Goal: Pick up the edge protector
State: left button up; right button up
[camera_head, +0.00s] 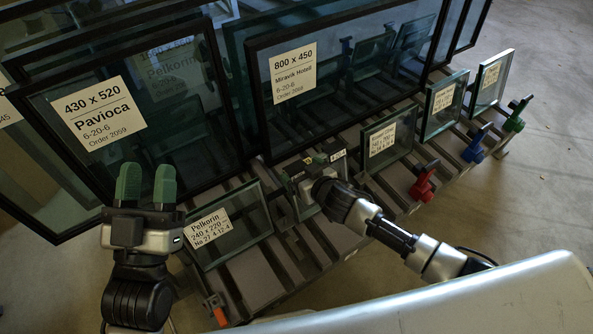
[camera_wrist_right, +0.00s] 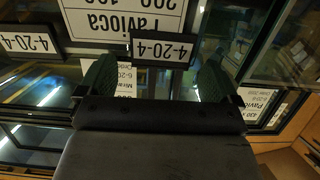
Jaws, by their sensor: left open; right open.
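I cannot make out a thing that is clearly the edge protector. My left gripper (camera_head: 147,182) is open and empty, its green fingers pointing up in front of the pane labelled Pavioca (camera_head: 105,120). My right gripper (camera_head: 318,162) is among the small panes at the middle of the rack and is partly hidden by its own wrist. In the right wrist view it is open (camera_wrist_right: 155,78), with a dark-edged strip labelled 4-20-4 (camera_wrist_right: 161,50) showing beyond and between its fingers. I cannot tell whether they touch.
A slatted rack (camera_head: 255,277) holds several framed panes, including the Pelkorin pane (camera_head: 228,225) and the 800 x 450 pane (camera_head: 345,75). Red (camera_head: 424,182), blue (camera_head: 476,145) and green (camera_head: 517,115) clamp-like pieces sit along its right front. Open floor (camera_head: 540,190) lies at right.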

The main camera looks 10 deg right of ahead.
jog(key=shift+c, duration=0.2)
jog(key=c, duration=0.9)
jog(key=shift+c, duration=0.2)
